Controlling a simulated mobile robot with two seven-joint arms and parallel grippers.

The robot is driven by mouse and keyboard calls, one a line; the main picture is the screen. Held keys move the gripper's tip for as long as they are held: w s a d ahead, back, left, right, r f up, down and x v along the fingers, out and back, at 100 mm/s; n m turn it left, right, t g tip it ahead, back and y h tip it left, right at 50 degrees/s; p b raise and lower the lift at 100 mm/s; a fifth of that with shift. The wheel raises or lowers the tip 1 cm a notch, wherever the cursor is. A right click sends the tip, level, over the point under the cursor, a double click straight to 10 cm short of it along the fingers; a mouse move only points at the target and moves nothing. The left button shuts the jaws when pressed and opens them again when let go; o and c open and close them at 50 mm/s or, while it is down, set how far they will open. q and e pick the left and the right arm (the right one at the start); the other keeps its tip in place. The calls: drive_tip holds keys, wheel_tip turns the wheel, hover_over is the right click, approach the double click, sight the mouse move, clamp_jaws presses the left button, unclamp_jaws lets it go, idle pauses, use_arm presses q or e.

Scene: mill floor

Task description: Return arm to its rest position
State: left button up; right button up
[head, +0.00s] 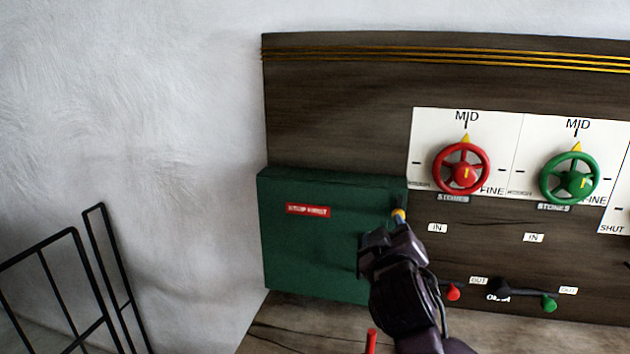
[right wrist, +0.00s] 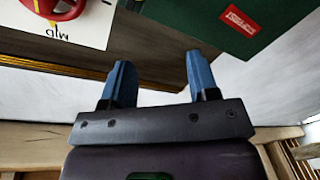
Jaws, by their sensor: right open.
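My right gripper (head: 383,238) is in front of the right part of the green box (head: 330,255) in the head view. In the right wrist view its two blue fingers (right wrist: 160,85) stand apart with nothing between them. The green box (right wrist: 190,22) and its red label (right wrist: 239,19) show past the fingers there. A small yellow tip (head: 398,215) shows just above the gripper in the head view; I cannot tell whether they touch. My left gripper is not in view.
On the dark wooden panel (head: 340,110) are a red handwheel (head: 461,169) and a green handwheel (head: 568,179), both with pointers near MID. Below are a red knob (head: 453,292) and a green knob (head: 549,303). A black metal rail (head: 88,270) stands at left before the white wall.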

drive_tip(key=s+d+f+m+g+y, duration=0.1)
drive_tip(key=s+d+f+y, duration=0.15)
drive_tip(key=f, duration=0.65)
drive_tip(key=s+d+f+m+y, duration=0.1)
drive_tip(key=s+d+f+y, duration=0.15)
drive_tip(key=f, duration=0.65)
drive_tip(key=s+d+f+m+g+h, duration=0.1)
drive_tip(key=s+d+f, duration=0.3)
drive_tip(key=s+f, duration=0.6)
drive_tip(key=s+d+f+m+g+h, duration=0.2)
drive_tip(key=s+d+f+g, duration=0.2)
drive_tip(key=s+f, duration=0.6)
drive_tip(key=shift+s+f, duration=0.2)
drive_tip(key=shift+s, duration=0.6)
